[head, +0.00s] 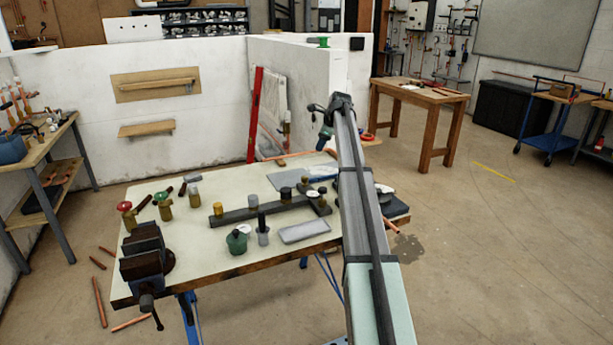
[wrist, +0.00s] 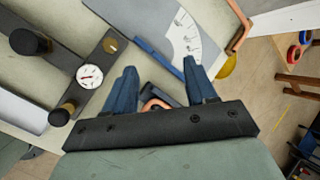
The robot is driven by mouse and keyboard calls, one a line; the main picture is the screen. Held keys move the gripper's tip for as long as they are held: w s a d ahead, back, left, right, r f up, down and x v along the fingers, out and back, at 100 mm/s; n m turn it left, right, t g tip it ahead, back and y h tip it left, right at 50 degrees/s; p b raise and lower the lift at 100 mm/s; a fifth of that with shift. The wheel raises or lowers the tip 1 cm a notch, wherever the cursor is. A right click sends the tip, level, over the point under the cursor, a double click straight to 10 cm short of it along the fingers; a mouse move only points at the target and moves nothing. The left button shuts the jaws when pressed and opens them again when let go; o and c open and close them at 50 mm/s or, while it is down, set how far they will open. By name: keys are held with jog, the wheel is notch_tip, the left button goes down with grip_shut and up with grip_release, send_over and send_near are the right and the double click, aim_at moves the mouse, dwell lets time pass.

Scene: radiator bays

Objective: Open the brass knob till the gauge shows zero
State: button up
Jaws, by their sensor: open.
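The brass knob (head: 217,209) stands on the left end of a dark pipe manifold (head: 245,213) on the workbench. I cannot make it out for sure in the wrist view. A round white gauge (head: 312,195) sits near the manifold's right crosspiece. The wrist view shows this gauge (wrist: 89,76) with a red needle, too small to read. My gripper (wrist: 160,73) is open, its two blue fingers apart and holding nothing. It is beyond the crosspiece, well to the right of the brass knob and apart from it.
A grey tray (head: 305,232) lies in front. A vise (head: 146,252) and red and green valves (head: 125,207) occupy the bench's left. A grey plate with a printed scale (wrist: 185,35) lies beyond my fingers.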

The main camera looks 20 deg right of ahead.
aim_at(305, 177)
jog(key=s+a+f+m+g+y, duration=0.1)
jog(key=s+a+m+g+y, duration=0.1)
jog(key=s+a+g, duration=0.15)
jog(key=shift+t, duration=0.45)
jog(key=x, duration=1.4)
jog(key=shift+s+a, duration=0.15)
jog(key=shift+s, duration=0.1)
jog(key=shift+c, duration=0.4)
jog(key=c, duration=1)
jog(key=shift+o, duration=0.2)
jog(key=shift+n+g+y, duration=0.5)
jog(key=shift+n, duration=0.8)
